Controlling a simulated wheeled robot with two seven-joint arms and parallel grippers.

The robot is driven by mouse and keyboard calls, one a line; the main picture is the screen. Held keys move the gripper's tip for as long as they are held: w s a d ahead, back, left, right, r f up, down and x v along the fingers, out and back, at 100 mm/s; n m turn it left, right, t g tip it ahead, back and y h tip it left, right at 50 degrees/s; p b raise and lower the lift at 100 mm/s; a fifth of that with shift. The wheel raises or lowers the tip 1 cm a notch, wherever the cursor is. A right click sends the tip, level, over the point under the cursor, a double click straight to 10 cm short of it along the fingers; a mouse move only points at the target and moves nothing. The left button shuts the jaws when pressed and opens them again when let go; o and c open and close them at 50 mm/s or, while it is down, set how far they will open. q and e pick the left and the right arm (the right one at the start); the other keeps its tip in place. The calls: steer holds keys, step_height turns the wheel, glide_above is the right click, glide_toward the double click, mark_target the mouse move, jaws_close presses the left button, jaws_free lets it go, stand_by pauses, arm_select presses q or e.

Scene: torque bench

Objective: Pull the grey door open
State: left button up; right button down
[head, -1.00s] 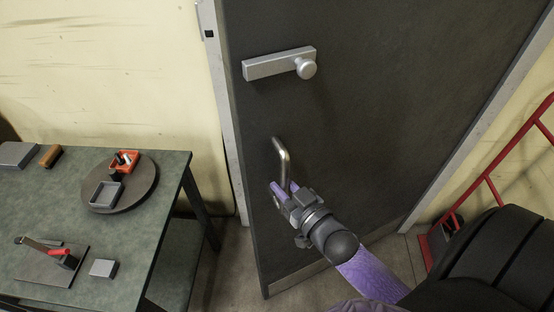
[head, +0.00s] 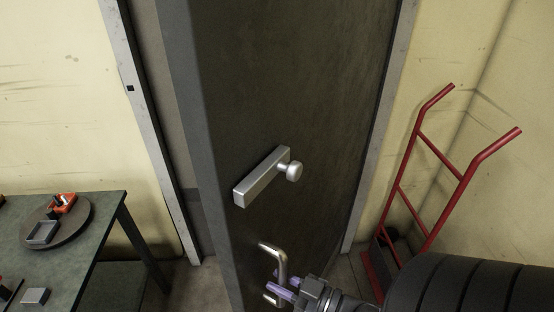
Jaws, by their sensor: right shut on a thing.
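The dark grey door (head: 300,80) stands ajar, its free left edge swung out from the frame (head: 150,120) with a clear gap between them. A silver lock bar with a round knob (head: 262,178) sits on the door's face. Below it is a metal pull handle (head: 281,258). My right gripper (head: 284,288) is shut on the lower part of the pull handle, its purple fingers around it. My left gripper is not in view.
A green-topped table (head: 85,240) with a round turntable (head: 72,226) and small trays stands at the left. A red hand truck (head: 408,190) stands against the wall at the right, near the door's hinge side.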

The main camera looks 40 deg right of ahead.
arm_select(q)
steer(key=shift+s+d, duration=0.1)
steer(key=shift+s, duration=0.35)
arm_select(e)
steer(key=shift+s+d, duration=0.2)
steer(key=shift+s, duration=0.3)
steer(key=c, duration=0.6)
jaws_free()
steer(key=shift+o, duration=0.2)
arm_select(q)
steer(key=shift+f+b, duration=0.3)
arm_select(e)
steer(key=v, duration=1)
